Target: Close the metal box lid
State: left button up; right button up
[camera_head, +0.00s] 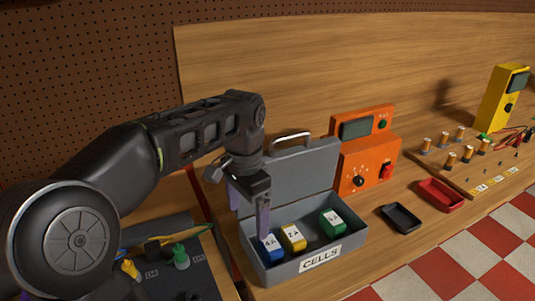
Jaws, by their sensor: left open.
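The grey metal box (328,254), labelled CELLS, stands on the wooden bench with its lid (300,172) raised at the back and a handle on the lid's top edge. Inside lie a blue cell (271,246), a yellow cell (293,238) and a green cell (332,224). My left gripper (250,212) is open and points down at the box's left end. One finger shows in front of the blue cell's side of the box; I cannot tell whether it touches the box. Part of the box's left side is hidden behind the gripper. My right gripper is out of view.
An orange device (367,160) stands right behind the box. A black tray (401,219) and a red tray (440,195) lie to the right. A dark panel with knobs (180,256) is at the left. A yellow meter (501,100) stands far right.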

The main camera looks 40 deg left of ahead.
aim_at(309, 168)
jog(key=i+j+u, duration=0.15)
jog(key=u, duration=0.95)
jog(key=k+l+z, duration=0.1)
jog(key=i+l, duration=0.15)
jog(key=i+l+z, duration=0.05)
